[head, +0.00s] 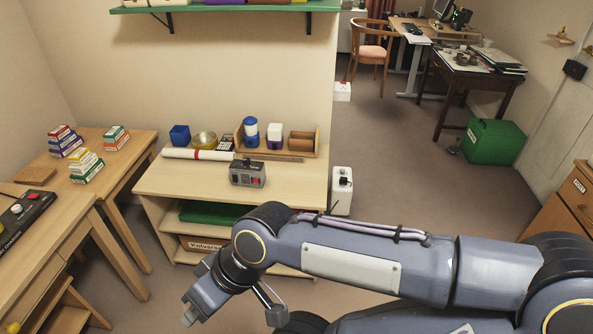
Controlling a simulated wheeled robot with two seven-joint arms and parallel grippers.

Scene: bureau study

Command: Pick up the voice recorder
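A grey boxy device with a dark face and a red part (247,173) sits upright near the front edge of the middle wooden table (180,182). It looks most like the voice recorder, but its label is too small to read. My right gripper (232,313) is low in front of this table, nearer to me than the device and apart from it. Its two silver-tipped fingers look spread, with floor between them and nothing held. My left gripper is not in view.
A green shelf (230,8) overhangs the wall. Open floor (400,170) lies right.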

